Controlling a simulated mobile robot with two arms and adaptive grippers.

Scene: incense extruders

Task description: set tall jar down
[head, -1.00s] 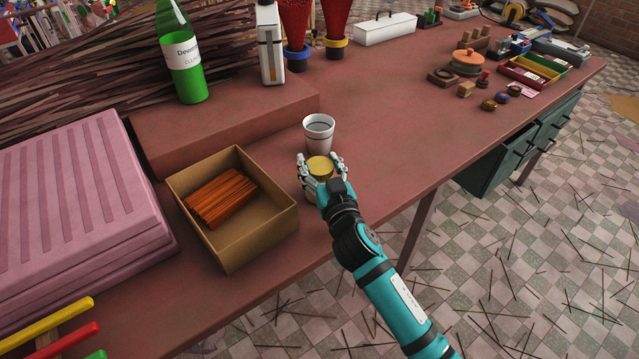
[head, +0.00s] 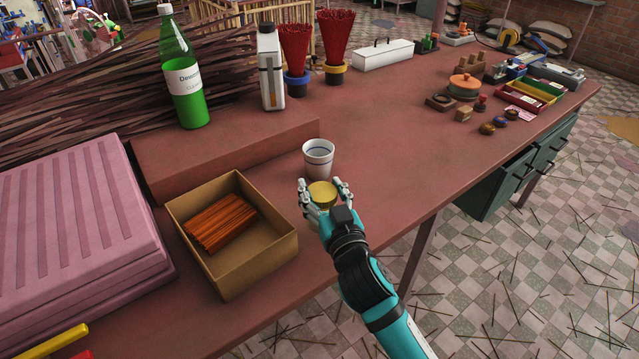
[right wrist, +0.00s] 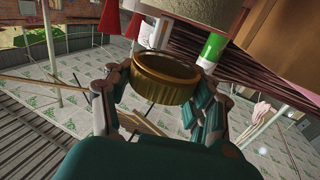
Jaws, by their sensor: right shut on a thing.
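The tall jar shows by its yellow lid (head: 322,191) in the head view, upright between the fingers of my right gripper (head: 324,184). My right gripper is shut on it. Most of the jar's body is hidden by my fingers, and I cannot tell whether its base touches the table (head: 410,140). In the right wrist view the jar's brass-coloured lid (right wrist: 165,72) sits between the fingers. A white cup (head: 318,158) stands just behind the jar. My left gripper is not in view.
An open cardboard box (head: 255,268) with orange sticks stands left of the jar. Pink stacked trays (head: 75,225) are farther left. A raised ledge (head: 225,150) with a green bottle (head: 185,85) lies behind. Bare table lies right of the cup; the front edge is close.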

